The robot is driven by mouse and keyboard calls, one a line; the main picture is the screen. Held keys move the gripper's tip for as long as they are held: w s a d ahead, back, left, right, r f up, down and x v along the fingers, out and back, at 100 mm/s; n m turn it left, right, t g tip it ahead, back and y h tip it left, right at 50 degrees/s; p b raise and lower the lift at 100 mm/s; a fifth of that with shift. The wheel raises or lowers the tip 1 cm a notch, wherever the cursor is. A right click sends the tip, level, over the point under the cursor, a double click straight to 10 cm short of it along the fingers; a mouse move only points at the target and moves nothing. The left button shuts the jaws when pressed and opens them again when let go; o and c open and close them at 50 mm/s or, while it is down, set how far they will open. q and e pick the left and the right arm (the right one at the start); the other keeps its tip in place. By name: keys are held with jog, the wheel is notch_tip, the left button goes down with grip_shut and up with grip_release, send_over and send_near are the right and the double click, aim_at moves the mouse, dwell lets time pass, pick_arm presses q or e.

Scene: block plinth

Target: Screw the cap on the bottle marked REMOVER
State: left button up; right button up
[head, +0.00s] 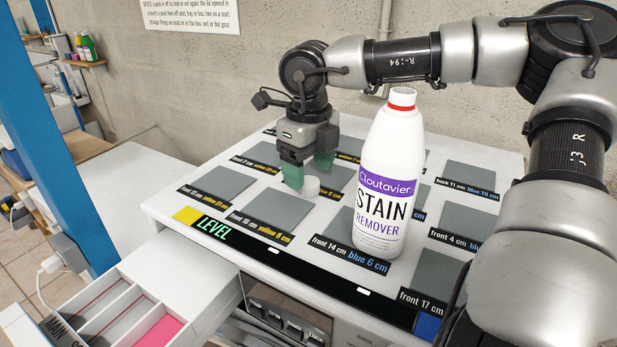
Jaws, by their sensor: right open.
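The white bottle (382,190) stands upright on the plinth, with a purple "Cloutavier" band and the words STAIN REMOVER on its label. Its top end (403,95) is white above a red band. The right gripper holds nothing that I can see. My left gripper is not in view.
The plinth (157,207) carries several grey pads with printed labels, and a black LEVEL strip (285,262) along its front. An open drawer (180,283) with dividers juts out at lower left. A blue post (50,140) stands left, a concrete wall (200,70) behind.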

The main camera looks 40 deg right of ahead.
aim_at(309, 181)
jog(key=shift+f, duration=1.2)
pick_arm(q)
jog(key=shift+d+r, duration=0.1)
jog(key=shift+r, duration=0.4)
pick_arm(e)
jog(key=shift+c, duration=0.5)
jog(key=c, duration=0.9)
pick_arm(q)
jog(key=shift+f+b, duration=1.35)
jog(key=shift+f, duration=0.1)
pick_arm(e)
jog(key=shift+o, duration=0.2)
notch_tip(309, 181, up, 10)
